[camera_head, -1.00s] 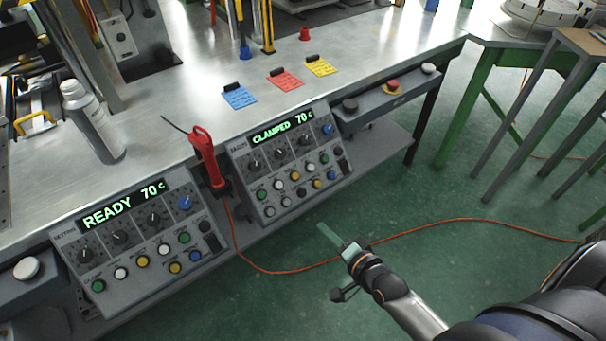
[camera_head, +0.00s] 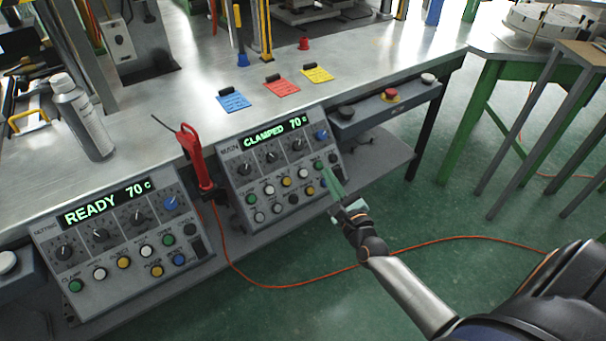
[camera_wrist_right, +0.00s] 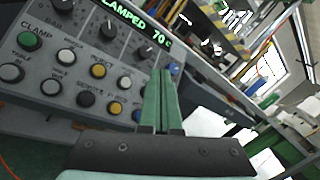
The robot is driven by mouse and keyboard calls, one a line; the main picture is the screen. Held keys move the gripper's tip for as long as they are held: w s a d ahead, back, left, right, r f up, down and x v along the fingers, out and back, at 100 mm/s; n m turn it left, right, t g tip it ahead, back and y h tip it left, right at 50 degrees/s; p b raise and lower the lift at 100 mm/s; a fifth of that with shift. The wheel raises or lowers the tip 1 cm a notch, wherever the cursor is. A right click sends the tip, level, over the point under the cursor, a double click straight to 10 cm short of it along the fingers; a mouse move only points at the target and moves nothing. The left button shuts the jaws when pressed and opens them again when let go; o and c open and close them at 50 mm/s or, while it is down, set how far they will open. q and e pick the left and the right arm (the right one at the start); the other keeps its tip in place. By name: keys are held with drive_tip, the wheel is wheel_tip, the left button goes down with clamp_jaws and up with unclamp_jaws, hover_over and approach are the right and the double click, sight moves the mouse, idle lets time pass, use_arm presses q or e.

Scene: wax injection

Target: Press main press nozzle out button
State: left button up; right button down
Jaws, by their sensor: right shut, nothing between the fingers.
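The main press panel (camera_head: 232,170) has a display reading CLAMPED 70 c, a row of knobs and two rows of coloured buttons. It also shows in the wrist view (camera_wrist_right: 45,110), with a green button (camera_wrist_right: 29,41), a yellow button (camera_wrist_right: 98,71) and a black button (camera_wrist_right: 86,98). The labels are too small to tell surely which button is nozzle out. My right gripper (camera_head: 326,174) is shut and empty, its green fingers pointing at the panel's right end. In the wrist view the fingers (camera_wrist_right: 160,75) cover part of the panel's right side. I cannot tell whether they touch it. My left gripper is out of view.
A second panel (camera_head: 48,240) reading READY 70 c stands to the left. A red tool (camera_head: 196,158) stands between the panels. A box with a red button (camera_head: 390,96) is to the right. Blue, red and yellow cards lie on the metal bench (camera_head: 180,100).

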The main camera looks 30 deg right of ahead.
sight(303, 173)
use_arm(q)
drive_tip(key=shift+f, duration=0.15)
use_arm(e)
drive_tip(key=shift+f, duration=0.1)
drive_tip(key=w+f+b, duration=0.1)
drive_tip(key=w+b, duration=0.1)
drive_tip(key=w+f+b, duration=0.4)
drive_tip(key=b, duration=0.1)
drive_tip(key=shift+w+a+f, duration=0.25)
drive_tip(key=shift+w+a, duration=0.05)
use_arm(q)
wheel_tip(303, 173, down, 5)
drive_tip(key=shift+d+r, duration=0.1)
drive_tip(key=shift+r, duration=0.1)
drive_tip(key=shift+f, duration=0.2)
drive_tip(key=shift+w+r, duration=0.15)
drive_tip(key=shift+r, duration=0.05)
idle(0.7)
